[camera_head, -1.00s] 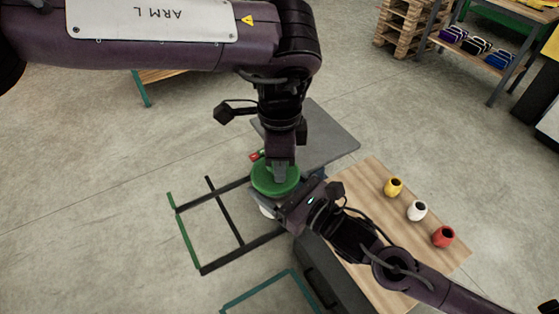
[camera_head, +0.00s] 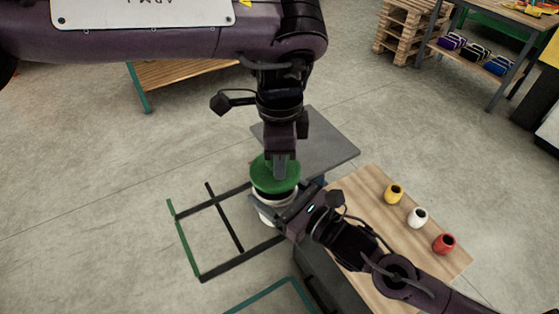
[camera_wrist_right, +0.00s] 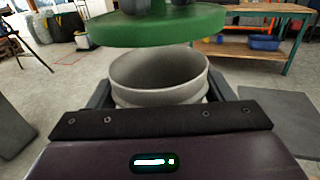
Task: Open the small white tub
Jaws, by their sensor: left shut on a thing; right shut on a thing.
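The small white tub (camera_head: 266,214) is held by my right gripper (camera_head: 277,208), which comes in from the right and is shut around its side. The right wrist view shows the tub's open round mouth (camera_wrist_right: 160,78) between the right gripper's fingers (camera_wrist_right: 160,100). The green lid (camera_head: 275,177) is above the tub, and it also shows in the right wrist view (camera_wrist_right: 150,28) with a gap between it and the rim. My left gripper (camera_head: 281,166) points down and is shut on the lid's top. The tub's lower part is hidden behind the right gripper in the head view.
A wooden-topped table (camera_head: 357,205) at the right bears a yellow pot (camera_head: 393,194), a white pot (camera_head: 417,218) and a red pot (camera_head: 444,244). A grey panel (camera_head: 325,140) lies behind the grippers. Black and green floor markings (camera_head: 187,241) are at the left, on clear floor.

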